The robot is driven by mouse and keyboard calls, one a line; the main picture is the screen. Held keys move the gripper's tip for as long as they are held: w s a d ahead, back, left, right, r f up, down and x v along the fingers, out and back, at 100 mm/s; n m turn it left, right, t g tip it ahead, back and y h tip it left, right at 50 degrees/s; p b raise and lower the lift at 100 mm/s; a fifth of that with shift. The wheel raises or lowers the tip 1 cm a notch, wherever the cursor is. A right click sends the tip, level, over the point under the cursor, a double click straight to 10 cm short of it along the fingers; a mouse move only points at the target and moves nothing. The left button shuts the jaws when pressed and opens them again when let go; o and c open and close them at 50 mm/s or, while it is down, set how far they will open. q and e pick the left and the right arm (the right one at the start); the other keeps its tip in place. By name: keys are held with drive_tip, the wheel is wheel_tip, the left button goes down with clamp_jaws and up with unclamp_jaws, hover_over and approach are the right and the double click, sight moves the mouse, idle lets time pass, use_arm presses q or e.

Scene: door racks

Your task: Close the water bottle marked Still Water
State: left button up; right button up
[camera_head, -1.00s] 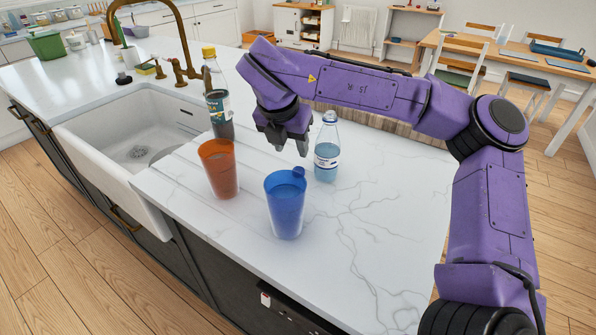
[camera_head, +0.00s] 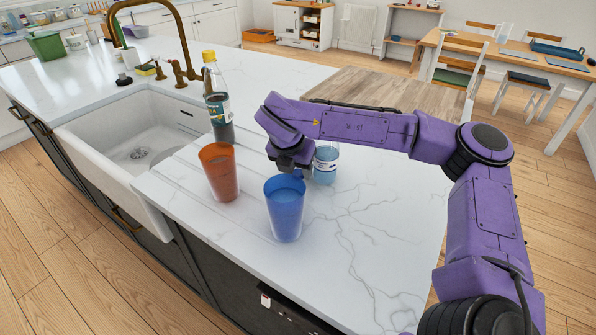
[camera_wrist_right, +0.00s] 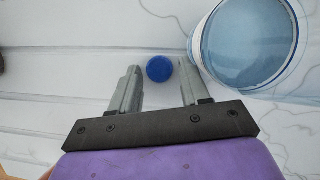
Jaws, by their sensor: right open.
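A clear bottle (camera_head: 326,166) with pale blue liquid and a label stands upright on the white counter. My right arm hides its top; its label is too small to read. A round blue cap (camera_wrist_right: 159,68) shows in the right wrist view between the fingertips of my right gripper (camera_wrist_right: 160,70). The jaws are apart, one finger on each side of it, not visibly touching it. In the head view the right gripper (camera_head: 297,170) points down just behind the blue cup and left of the bottle. My left gripper is not in view.
An orange cup (camera_head: 220,176) and a yellow-capped bottle (camera_head: 218,102) stand left, beside the sink (camera_head: 100,165). The counter's right front is clear.

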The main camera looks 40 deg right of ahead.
sight(296, 173)
drive_tip(key=c, duration=0.8)
drive_tip(key=shift+o, duration=0.2)
drive_tip(key=shift+r, duration=0.1)
drive_tip(key=shift+w+r+b, duration=0.2)
drive_tip(key=shift+b, duration=0.15)
wheel_tip(296, 173, up, 7)
drive_tip(key=shift+w+f+b, duration=0.1)
drive_tip(key=shift+b, duration=0.3)
drive_tip(key=shift+w+d+f+p, duration=0.15)
drive_tip(key=shift+w+d, duration=0.8)
drive_tip(key=shift+w, duration=2.15)
drive_tip(key=shift+w+d+r+p, duration=0.1)
drive_tip(key=shift+w+d, duration=0.85)
drive_tip(key=shift+w, duration=2.1)
drive_tip(key=shift+w+d+f+p, duration=0.15)
drive_tip(key=shift+w+d, duration=0.8)
drive_tip(key=shift+w, duration=2.15)
